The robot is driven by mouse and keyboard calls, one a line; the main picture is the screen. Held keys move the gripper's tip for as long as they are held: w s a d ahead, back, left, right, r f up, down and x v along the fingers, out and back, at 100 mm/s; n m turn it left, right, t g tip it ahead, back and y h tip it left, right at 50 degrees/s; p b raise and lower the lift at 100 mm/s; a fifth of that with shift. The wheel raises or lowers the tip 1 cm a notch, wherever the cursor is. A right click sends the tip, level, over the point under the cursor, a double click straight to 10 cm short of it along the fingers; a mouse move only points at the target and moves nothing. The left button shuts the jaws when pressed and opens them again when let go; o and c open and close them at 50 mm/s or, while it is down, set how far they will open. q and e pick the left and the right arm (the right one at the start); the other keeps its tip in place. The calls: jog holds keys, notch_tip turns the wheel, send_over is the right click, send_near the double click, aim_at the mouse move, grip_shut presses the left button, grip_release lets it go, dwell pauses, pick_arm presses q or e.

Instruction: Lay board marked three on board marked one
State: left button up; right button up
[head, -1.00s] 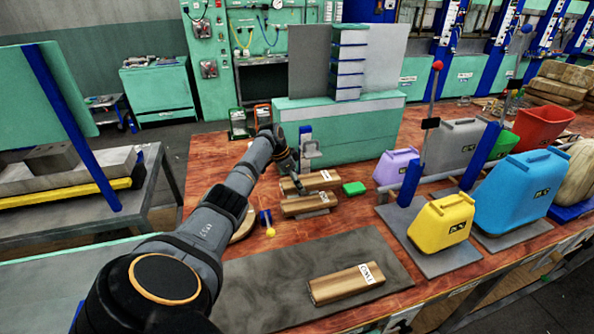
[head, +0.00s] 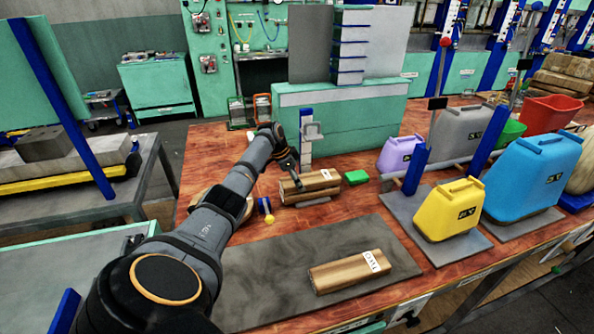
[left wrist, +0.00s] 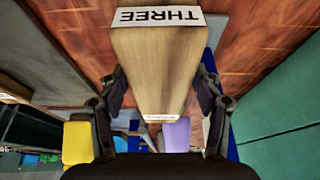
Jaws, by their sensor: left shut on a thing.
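The board marked three (left wrist: 160,70) is a light wooden block with a white label reading THREE in the left wrist view. My left gripper (left wrist: 161,92) is shut on it, with a finger on each side. In the head view my left gripper (head: 290,174) is at the paired boards. There the held board (head: 302,181) overlaps another wooden board (head: 308,198) just in front and below; I cannot tell whether they touch. That lower board's mark is unreadable. My right gripper is out of view.
A green block (head: 356,177) sits just right of the boards. A blue-and-grey stand (head: 308,135) rises behind them. Yellow (head: 449,209), purple (head: 399,154) and blue (head: 530,184) containers stand to the right. The dark mat (head: 290,255) has bare space.

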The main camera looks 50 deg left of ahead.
pick_arm(q)
jog(key=shift+f+b, duration=0.4)
jog(key=shift+f, duration=0.15)
dwell(0.5)
jog(key=o, duration=1.6)
jog(key=shift+s, duration=0.1)
jog(key=v, duration=1.2)
jog(key=shift+f, duration=0.15)
